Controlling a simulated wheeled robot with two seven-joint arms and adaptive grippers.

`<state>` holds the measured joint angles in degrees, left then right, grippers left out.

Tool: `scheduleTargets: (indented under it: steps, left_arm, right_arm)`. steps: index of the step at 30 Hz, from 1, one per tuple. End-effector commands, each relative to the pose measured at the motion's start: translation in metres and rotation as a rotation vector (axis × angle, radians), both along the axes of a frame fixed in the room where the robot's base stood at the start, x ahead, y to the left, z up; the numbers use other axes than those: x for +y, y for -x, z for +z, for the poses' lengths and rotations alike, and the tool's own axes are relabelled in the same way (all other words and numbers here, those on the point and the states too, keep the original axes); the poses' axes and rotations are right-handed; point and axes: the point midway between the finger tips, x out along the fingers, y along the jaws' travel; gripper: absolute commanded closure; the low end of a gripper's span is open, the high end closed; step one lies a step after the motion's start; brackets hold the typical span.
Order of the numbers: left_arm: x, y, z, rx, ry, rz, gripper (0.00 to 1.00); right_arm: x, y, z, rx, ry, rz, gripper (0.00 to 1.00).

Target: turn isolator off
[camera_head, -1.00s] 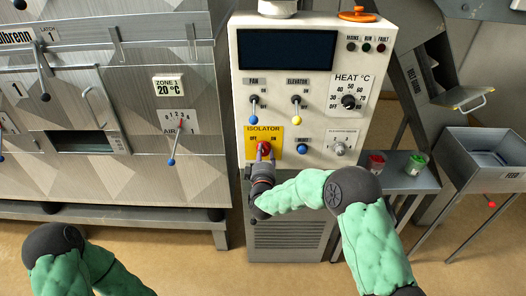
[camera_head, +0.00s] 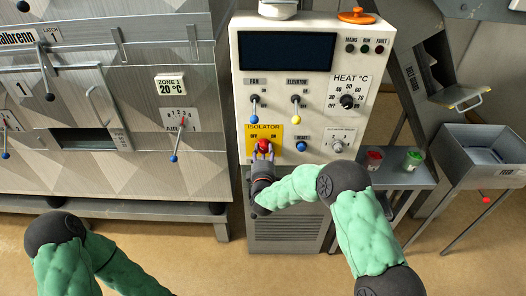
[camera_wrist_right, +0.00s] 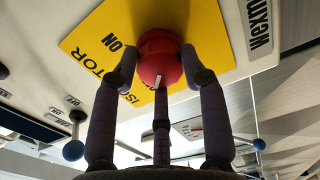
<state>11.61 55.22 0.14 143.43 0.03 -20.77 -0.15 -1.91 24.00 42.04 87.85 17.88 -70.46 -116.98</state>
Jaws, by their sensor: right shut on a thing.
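The isolator is a red rotary knob (camera_head: 264,145) on a yellow plate (camera_head: 277,155) on the front of the white control panel. OFF is printed at the plate's upper left and ON at its upper right in the head view. My right gripper (camera_head: 263,155) is at the knob from below. In the right wrist view its fingers (camera_wrist_right: 160,85) are closed around the red knob (camera_wrist_right: 160,52). A white mark shows on the knob, towards the bottom of that picture. The OFF label is hidden there. My left gripper is out of view; only its arm shows at bottom left.
Close by are the blue reset button (camera_head: 302,146), the fan switch (camera_head: 254,104), the elevator switch (camera_head: 296,106) and the heat dial (camera_head: 347,101). The metal dryer (camera_head: 110,175) stands left. A small table (camera_head: 393,177) with red and green items stands right.

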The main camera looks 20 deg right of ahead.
Motion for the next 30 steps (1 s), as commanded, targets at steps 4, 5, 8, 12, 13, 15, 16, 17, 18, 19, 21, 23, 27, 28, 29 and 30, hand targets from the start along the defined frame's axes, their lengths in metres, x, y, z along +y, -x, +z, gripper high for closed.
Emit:
scheduleTargets:
  steps: [4, 5, 8, 12, 13, 15, 16, 17, 18, 19, 21, 23, 27, 28, 29, 30]
  left_arm:
    - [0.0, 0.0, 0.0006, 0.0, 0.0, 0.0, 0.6]
    - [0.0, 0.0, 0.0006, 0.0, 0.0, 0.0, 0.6]
    - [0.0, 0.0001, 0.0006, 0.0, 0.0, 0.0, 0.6]
    - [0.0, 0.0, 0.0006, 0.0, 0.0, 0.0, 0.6]
    - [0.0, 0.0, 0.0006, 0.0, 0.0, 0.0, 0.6]
    - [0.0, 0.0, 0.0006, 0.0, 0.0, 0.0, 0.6]
    - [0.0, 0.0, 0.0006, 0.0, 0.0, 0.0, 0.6]
    - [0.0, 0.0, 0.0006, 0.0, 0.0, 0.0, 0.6]
    - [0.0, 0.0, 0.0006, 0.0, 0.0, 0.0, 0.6]
    - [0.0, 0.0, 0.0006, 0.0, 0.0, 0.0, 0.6]
    - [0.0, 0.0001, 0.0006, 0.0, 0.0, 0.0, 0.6]
    - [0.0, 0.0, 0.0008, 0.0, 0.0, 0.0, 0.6]
    - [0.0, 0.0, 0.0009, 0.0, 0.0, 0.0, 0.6]
    - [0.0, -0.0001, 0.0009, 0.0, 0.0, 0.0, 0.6]
    - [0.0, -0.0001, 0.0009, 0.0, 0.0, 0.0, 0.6]
    - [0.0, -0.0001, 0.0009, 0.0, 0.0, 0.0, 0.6]
  right_arm:
    - [-0.0028, 0.003, -0.0084, 0.022, 0.014, -0.007, 0.89]
    - [-0.0029, 0.003, -0.0083, 0.022, 0.016, -0.007, 0.89]
    - [-0.003, 0.0029, -0.0083, 0.022, 0.018, -0.007, 0.89]
    - [-0.0032, 0.0028, -0.008, 0.021, 0.017, -0.007, 0.89]
    - [-0.0032, 0.0028, -0.008, 0.021, 0.017, -0.008, 0.89]
    - [-0.0033, 0.0027, -0.0078, 0.021, 0.016, -0.008, 0.89]
    - [-0.0033, 0.0027, -0.0078, 0.02, 0.016, -0.008, 0.51]
    - [-0.0033, 0.0027, -0.0076, 0.02, 0.016, -0.008, 0.42]
    - [-0.0032, 0.0025, -0.0073, 0.019, 0.016, -0.007, 0.32]
    - [-0.003, 0.0023, -0.0067, 0.018, 0.017, -0.007, 0.32]
    - [-0.0025, 0.0018, -0.0052, 0.015, 0.016, -0.006, 0.32]
    - [-0.0022, 0.0014, -0.004, 0.013, 0.017, -0.005, 0.32]
    - [-0.0015, 0.0009, -0.0024, 0.01, 0.017, -0.004, 0.32]
    - [-0.0013, 0.0013, -0.0021, 0.009, 0.017, -0.004, 0.32]
    - [-0.0009, 0.002, -0.0019, 0.009, 0.017, -0.003, 0.32]
    - [-0.0002, 0.0038, -0.0018, 0.009, 0.017, -0.003, 0.32]
